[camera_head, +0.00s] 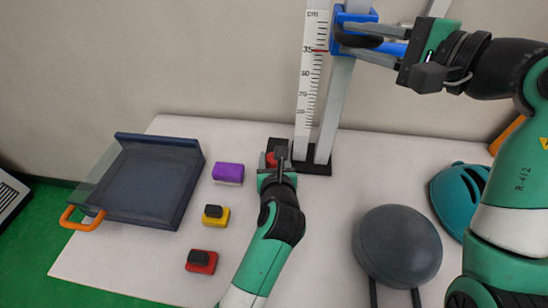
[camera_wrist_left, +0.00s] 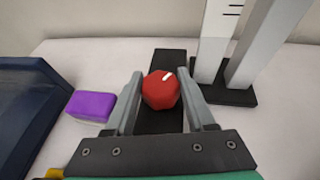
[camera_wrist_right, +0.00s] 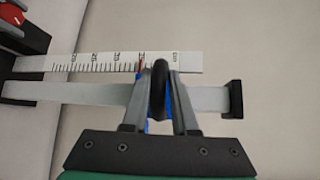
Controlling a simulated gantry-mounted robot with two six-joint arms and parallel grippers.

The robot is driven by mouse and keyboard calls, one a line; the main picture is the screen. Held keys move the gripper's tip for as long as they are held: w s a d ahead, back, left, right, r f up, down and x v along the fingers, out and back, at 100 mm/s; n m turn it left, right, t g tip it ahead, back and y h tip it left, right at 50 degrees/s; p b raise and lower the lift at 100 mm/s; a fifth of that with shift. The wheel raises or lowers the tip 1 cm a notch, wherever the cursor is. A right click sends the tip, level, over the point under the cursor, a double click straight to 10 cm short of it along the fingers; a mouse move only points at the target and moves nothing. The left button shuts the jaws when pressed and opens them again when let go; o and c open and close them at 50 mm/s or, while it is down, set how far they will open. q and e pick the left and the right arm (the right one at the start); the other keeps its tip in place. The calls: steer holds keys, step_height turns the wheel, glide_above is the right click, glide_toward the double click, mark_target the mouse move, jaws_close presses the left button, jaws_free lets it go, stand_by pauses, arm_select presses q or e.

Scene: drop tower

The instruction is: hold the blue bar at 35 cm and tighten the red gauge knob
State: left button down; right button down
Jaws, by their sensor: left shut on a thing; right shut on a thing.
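The red gauge knob (camera_wrist_left: 158,92), with a white mark near its top edge, sits on a black base (camera_head: 278,145) at the tower's foot. My left gripper (camera_head: 279,166) is shut on it, one finger on each side. The blue bar (camera_head: 390,48) belongs to a blue carriage (camera_head: 347,17) on the grey upright, with a black oval grip (camera_wrist_right: 160,88). My right gripper (camera_wrist_right: 160,90) is shut on this grip, which shows between its fingers. The white ruler (camera_head: 311,85) has a red line at 35, roughly level with the carriage's lower part.
A purple block (camera_head: 228,173), a yellow block (camera_head: 216,217) and a red block (camera_head: 201,262) stand left on the table. A dark blue tray (camera_head: 184,203) with an orange handle lies further left. A grey round stool (camera_head: 398,247) and a teal helmet (camera_head: 458,196) are at right.

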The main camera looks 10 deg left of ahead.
arm_select(q)
steer(key=shift+a+f+m+h, duration=0.1)
steer(key=shift+m+h, duration=0.9)
steer(key=shift+h, duration=0.2)
steer(key=shift+c, duration=1.3)
jaws_free()
steer(key=v, duration=1.2)
steer(key=shift+o, duration=0.2)
